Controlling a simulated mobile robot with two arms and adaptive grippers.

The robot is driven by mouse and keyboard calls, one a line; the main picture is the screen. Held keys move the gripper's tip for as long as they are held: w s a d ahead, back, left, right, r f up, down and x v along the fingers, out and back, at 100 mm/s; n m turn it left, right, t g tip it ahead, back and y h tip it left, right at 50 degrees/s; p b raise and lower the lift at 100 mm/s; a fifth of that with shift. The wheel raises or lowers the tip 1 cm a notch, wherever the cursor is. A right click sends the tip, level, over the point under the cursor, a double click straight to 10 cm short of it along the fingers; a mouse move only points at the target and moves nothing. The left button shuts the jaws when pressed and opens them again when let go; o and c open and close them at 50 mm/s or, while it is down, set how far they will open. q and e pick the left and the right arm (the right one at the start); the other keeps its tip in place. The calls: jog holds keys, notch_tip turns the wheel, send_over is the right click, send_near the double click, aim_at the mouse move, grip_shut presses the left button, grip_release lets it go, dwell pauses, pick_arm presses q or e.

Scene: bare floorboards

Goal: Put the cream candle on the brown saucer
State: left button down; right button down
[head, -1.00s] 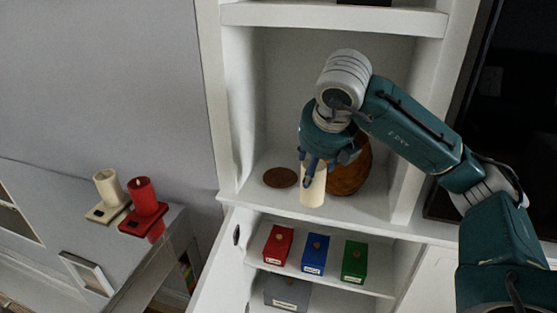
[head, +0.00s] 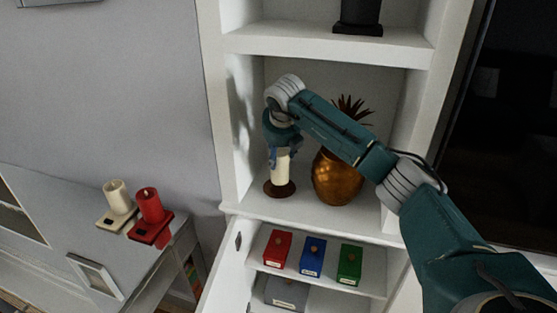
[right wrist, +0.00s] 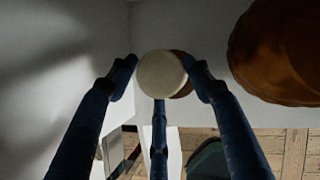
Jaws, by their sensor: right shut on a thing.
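The cream candle (head: 281,170) is upright in my right gripper (head: 282,150), inside the shelf niche. In the right wrist view the fingers (right wrist: 160,82) close around the candle's round top (right wrist: 160,72). The brown saucer (head: 279,191) lies on the niche floor at the left, directly below the candle in the head view. In the right wrist view a brown edge of the saucer (right wrist: 184,86) shows past the candle's right side. I cannot tell whether the candle's base touches the saucer. My left gripper is not in view.
A bronze pineapple-shaped vase (head: 338,178) stands right of the candle. The niche's left wall (head: 243,130) is close. Red (head: 277,249), blue (head: 313,257) and green (head: 350,264) boxes sit below.

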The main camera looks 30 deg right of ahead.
aim_at(279, 164)
notch_tip(279, 164, down, 3)
jog(key=shift+s+r+p, duration=0.15)
jog(key=shift+r+p, duration=0.05)
jog(key=shift+p, duration=0.4)
jog(key=shift+f+p, duration=0.3)
jog(key=shift+p, duration=0.05)
jog(key=shift+w+f, duration=0.3)
jog(key=shift+f, duration=0.15)
jog(key=c, duration=0.8)
grip_release()
jog(key=shift+o, duration=0.2)
jog(key=shift+s+r, duration=0.25)
jog(key=shift+r, duration=0.25)
jog(key=b+v, duration=0.2)
jog(key=v, duration=0.9)
jog(key=shift+b, duration=0.3)
